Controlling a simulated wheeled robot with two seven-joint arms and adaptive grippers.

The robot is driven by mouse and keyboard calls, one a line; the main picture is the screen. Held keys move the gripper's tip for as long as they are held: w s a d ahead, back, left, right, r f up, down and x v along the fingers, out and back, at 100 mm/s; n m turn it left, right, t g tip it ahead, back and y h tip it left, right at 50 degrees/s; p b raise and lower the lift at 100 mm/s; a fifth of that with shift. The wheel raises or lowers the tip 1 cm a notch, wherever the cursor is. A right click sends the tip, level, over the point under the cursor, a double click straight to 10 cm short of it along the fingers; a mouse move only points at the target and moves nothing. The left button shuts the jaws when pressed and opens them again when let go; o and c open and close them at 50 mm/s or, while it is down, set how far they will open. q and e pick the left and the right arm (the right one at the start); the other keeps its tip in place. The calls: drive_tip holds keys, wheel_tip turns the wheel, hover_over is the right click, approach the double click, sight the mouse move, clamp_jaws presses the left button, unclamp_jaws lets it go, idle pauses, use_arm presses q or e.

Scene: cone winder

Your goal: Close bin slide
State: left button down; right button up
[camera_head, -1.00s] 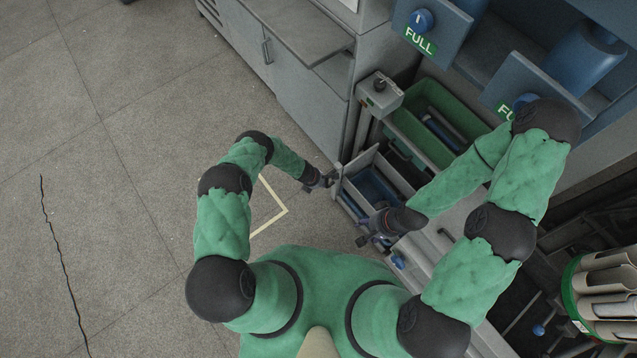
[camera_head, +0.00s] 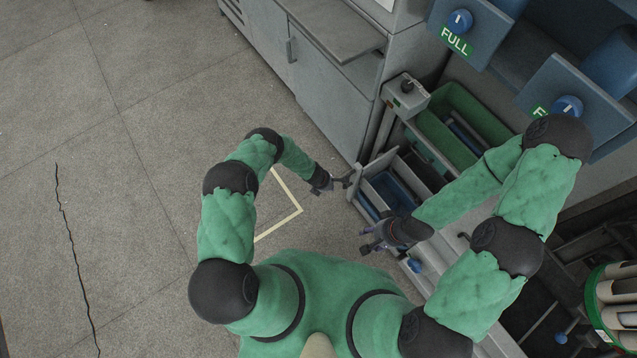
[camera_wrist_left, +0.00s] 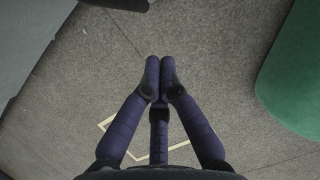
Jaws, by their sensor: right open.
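The bin slide (camera_head: 366,206) is a grey drawer with blue inside. It stands pulled out at the foot of the machine, below the green bin. My left gripper (camera_head: 343,181) is just left of the drawer's far front corner; whether it touches is unclear. In the left wrist view its fingers (camera_wrist_left: 160,62) are together, with nothing between them and bare floor beneath. My right gripper (camera_head: 368,243) is open and empty beside the drawer's near front corner. My right forearm hides part of the drawer's near side.
A grey cabinet (camera_head: 325,90) stands beyond the drawer. A small control box (camera_head: 405,95) and a green bin (camera_head: 455,125) are behind it. Blue knobs and FULL labels (camera_head: 454,41) sit above. The floor to the left is clear, with cream tape marks (camera_head: 280,222).

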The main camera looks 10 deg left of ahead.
use_arm(q)
drive_tip(key=p+v, duration=0.4)
drive_tip(key=v, duration=0.4)
drive_tip(key=shift+r, duration=0.45)
drive_tip(key=s+d+r+n+g+h, duration=0.15)
drive_tip(key=s+r+n, duration=0.35)
drive_tip(key=n, duration=0.7)
drive_tip(key=s+d+r+n+h, duration=0.1)
drive_tip(key=s+d+r+n, duration=0.4)
drive_tip(key=n, duration=0.7)
drive_tip(key=s+a+r+n+y, duration=0.1)
drive_tip(key=s+r+n, duration=0.5)
drive_tip(key=n, duration=0.6)
drive_tip(key=s+a+r+n+y, duration=0.1)
drive_tip(key=s+a+r+n, duration=0.3)
drive_tip(key=n, duration=0.8)
drive_tip(key=shift+s+a+r+n+g, duration=0.15)
drive_tip(key=shift+s+r+n+g, duration=0.25)
drive_tip(key=shift+s+r, duration=0.65)
